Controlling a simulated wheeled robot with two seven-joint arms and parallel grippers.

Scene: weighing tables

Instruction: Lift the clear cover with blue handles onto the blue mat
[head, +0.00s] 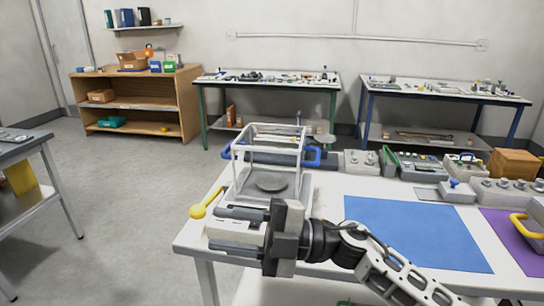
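The clear cover (300,146) is a box with pale edges and a blue handle on each side, the left handle (228,150) and the right handle (314,158). It stands upright over a grey balance (302,190) with a round dark pan, on the white table. The blue mat (415,233) lies flat and bare to the right of the balance. My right gripper (216,230) is in front of the balance, pointing left, with its dark fingers apart and nothing seen held. It is below and nearer than the cover, apart from the handles. My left gripper is not in view.
A yellow-knobbed lever (198,211) sticks out left of the balance. Several grey devices (410,162) line the table's back edge. A purple mat (500,228) with a yellow-handled item lies at the right. A strip of white table (327,205) is free between balance and blue mat.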

